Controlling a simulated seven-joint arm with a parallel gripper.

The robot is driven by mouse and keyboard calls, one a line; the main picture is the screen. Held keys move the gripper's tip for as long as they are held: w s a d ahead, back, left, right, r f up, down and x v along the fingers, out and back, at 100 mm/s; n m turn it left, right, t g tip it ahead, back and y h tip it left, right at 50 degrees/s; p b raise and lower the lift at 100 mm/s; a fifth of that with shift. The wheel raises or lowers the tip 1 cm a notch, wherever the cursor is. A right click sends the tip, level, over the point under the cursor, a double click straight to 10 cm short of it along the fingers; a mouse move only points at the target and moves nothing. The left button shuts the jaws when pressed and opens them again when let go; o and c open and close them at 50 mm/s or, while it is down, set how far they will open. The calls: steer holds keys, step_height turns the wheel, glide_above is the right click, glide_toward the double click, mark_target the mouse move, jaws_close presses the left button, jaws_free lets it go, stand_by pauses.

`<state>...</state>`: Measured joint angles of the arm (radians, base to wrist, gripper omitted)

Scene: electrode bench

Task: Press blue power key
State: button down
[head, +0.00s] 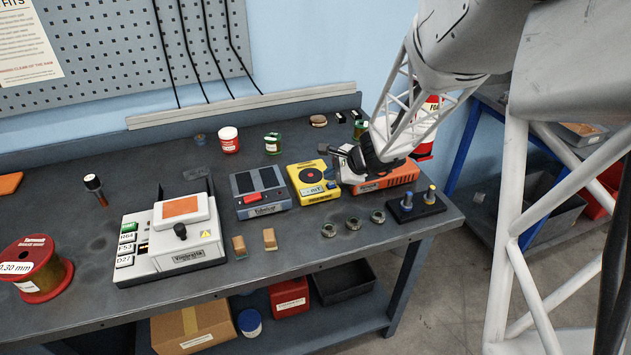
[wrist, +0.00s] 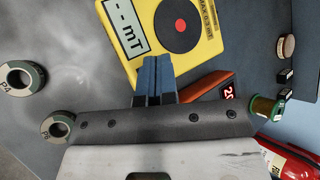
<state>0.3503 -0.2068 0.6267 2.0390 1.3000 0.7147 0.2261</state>
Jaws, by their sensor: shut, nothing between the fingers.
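My gripper (head: 328,166) is shut and empty, with its fingertips over the right side of a yellow meter (head: 305,172). In the wrist view the shut blue fingers (wrist: 154,78) overlap the near edge of the yellow meter (wrist: 205,50), which carries a red disc and an "mT" display (wrist: 124,27). I cannot tell whether the fingertips touch the meter.
An orange device (head: 390,178) sits right of the yellow meter, under my wrist. A dark blue-grey device (head: 243,187) with a red key stands left of it. Several small rings, one of them (head: 328,230), lie in front. A black block with posts (head: 420,207) is near the right edge.

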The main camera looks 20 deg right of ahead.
mark_target(331, 185)
steer(key=shift+r, duration=0.2)
stand_by(0.3)
steer(key=shift+r, duration=2.95)
steer(key=shift+s+a, duration=0.1)
steer(key=s+a+r+n+g+h, duration=0.1)
steer(key=s+a+r+n+g, duration=0.1)
steer(key=s+a+r+n, duration=0.4)
steer(key=s+a+r+n+g+h, duration=0.1)
steer(key=s+a+r+n, duration=0.15)
steer(key=s, duration=0.55)
steer(key=s+r+n+h, duration=0.1)
steer(key=s+n+h, duration=0.1)
steer(key=s+n, duration=0.3)
steer(key=s+a+r+n+g+h, duration=0.1)
steer(key=s+n, duration=0.4)
steer(key=s, duration=0.7)
steer(key=shift+r+h, duration=0.25)
steer(key=shift+h, duration=0.45)
